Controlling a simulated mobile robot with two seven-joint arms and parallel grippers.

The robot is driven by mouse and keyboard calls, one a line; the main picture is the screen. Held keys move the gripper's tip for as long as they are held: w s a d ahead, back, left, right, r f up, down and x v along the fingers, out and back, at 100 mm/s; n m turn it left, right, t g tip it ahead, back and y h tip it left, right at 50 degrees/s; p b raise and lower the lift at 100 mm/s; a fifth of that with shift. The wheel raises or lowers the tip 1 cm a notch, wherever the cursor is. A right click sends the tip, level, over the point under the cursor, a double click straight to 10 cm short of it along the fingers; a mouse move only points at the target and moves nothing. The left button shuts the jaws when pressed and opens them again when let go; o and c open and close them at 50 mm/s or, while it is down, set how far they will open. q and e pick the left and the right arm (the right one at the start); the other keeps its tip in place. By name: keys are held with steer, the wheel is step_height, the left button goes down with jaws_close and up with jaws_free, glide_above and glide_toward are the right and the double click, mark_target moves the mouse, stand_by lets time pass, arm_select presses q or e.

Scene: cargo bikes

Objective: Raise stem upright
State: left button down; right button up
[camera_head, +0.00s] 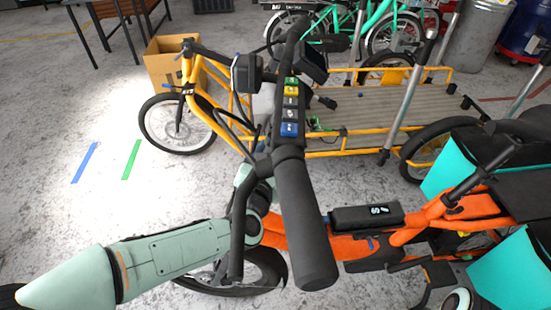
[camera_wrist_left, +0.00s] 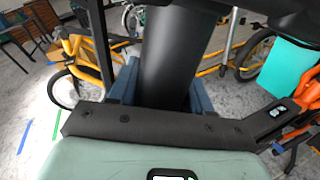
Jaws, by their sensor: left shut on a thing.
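The stem (camera_wrist_left: 172,60) is a thick black tube. In the left wrist view it stands between the two blue jaws of my left gripper (camera_wrist_left: 160,90), which is shut on it. In the head view my pale green left arm comes in from the left and its hand is mostly hidden behind the black handlebar (camera_head: 306,220). The handlebar runs from the top middle down to a thick grip near the camera. Its controls with coloured buttons (camera_head: 289,105) face up. The stem's lower end is hidden, so its exact tilt is unclear. My right gripper does not show.
The orange bike frame (camera_head: 380,238) with a display and turquoise panels (camera_head: 510,270) lies to the right. A yellow cargo bike (camera_head: 345,100) with a slatted deck stands behind. A cardboard box (camera_head: 165,68) stands at the back left. Floor with blue and green tape is clear at left.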

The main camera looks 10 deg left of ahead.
arm_select(q)
steer(key=shift+a+r+n, duration=0.25)
steer(key=shift+a+n, duration=0.25)
steer(key=shift+a, duration=0.25)
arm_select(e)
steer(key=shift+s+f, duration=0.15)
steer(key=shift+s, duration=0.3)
arm_select(q)
steer(key=c, duration=0.6)
jaws_free()
steer(key=shift+d+f, duration=0.1)
steer(key=shift+d, duration=0.1)
steer(key=shift+s, duration=0.1)
